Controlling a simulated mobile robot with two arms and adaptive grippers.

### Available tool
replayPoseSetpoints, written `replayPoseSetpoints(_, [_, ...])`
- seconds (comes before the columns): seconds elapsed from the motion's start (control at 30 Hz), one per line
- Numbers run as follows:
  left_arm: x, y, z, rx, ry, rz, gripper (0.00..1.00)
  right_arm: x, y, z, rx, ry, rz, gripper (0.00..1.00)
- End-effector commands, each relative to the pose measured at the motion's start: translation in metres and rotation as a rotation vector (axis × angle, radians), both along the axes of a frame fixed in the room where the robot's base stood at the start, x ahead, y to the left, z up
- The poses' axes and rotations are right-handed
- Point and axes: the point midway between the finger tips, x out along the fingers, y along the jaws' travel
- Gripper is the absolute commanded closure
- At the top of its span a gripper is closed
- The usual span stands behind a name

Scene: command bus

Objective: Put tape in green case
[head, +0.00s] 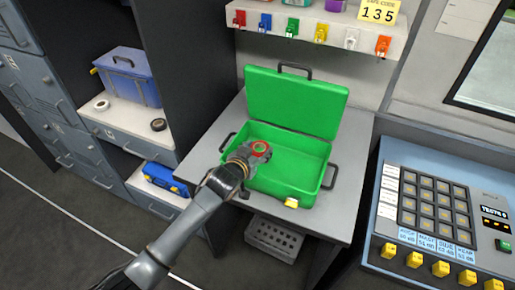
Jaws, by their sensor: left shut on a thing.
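The green case (296,103) stands open on a grey table, its lid raised at the back and its inside empty where I can see it. My left gripper (252,152) is over the left part of the case, shut on a red roll of tape (267,153). Green shows through the middle of the roll. I cannot tell whether the roll touches the case floor. My gripper and arm hide the case's front left corner. My right gripper is not in view.
A white roll (101,105) and a black roll (158,125) lie on the shelf at left, near a blue toolbox (130,80). A smaller blue case (165,178) sits lower. A keypad console (440,205) stands at right. Coloured keys hang above the lid.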

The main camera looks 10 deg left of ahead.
Motion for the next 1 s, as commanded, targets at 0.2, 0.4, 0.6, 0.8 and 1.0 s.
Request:
replayPoseSetpoints(0.2, [0.0, 0.0, -0.002, 0.0, 0.0, 0.0, 0.32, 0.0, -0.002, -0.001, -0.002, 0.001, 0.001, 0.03])
replayPoseSetpoints(0.4, [0.0, 0.0, -0.002, 0.001, 0.0, 0.0, 0.22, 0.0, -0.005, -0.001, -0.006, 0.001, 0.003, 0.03])
replayPoseSetpoints(0.6, [0.0, 0.0, 0.001, 0.001, -0.001, 0.0, 0.22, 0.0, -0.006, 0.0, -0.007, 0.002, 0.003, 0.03])
replayPoseSetpoints(0.8, [-0.007, 0.003, 0.012, 0.001, 0.0, 0.0, 0.22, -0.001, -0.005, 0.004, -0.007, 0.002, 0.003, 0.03])
replayPoseSetpoints(1.0, [-0.038, 0.013, 0.025, -0.001, -0.001, -0.001, 0.22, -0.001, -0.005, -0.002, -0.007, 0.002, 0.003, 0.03])
